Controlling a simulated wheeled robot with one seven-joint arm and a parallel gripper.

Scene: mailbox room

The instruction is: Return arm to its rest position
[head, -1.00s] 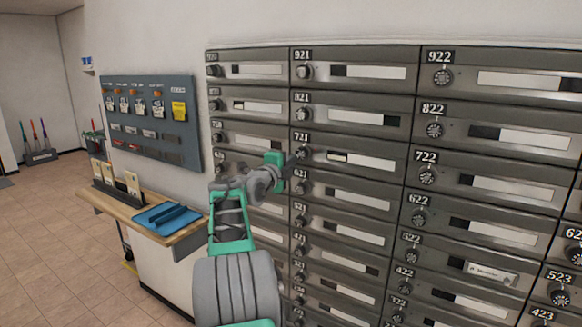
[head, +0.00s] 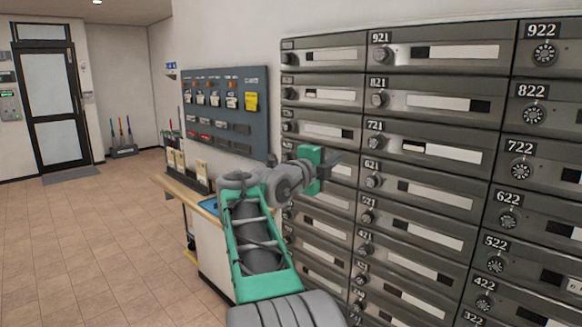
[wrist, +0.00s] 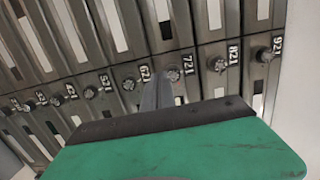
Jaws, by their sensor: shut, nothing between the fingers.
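My arm reaches up and to the right in the head view, in front of the mailbox wall (head: 425,190). My gripper (head: 334,159) is shut and empty, left of the box numbered 721 (head: 435,148) in the picture. In the wrist view my gripper (wrist: 166,92) also shows, its fingers together and pointing at the row of box dials. The dial of 721 (wrist: 173,75) appears close beside the fingertips there. I cannot tell how much space lies between the fingers and the box fronts.
A wooden counter (head: 180,187) with a card holder (head: 190,170) stands left of the mailboxes, partly behind my arm. A blue-grey key board (head: 222,110) hangs above it. Open tiled floor (head: 90,230) lies to the left, with a dark-framed door (head: 57,110) at the back.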

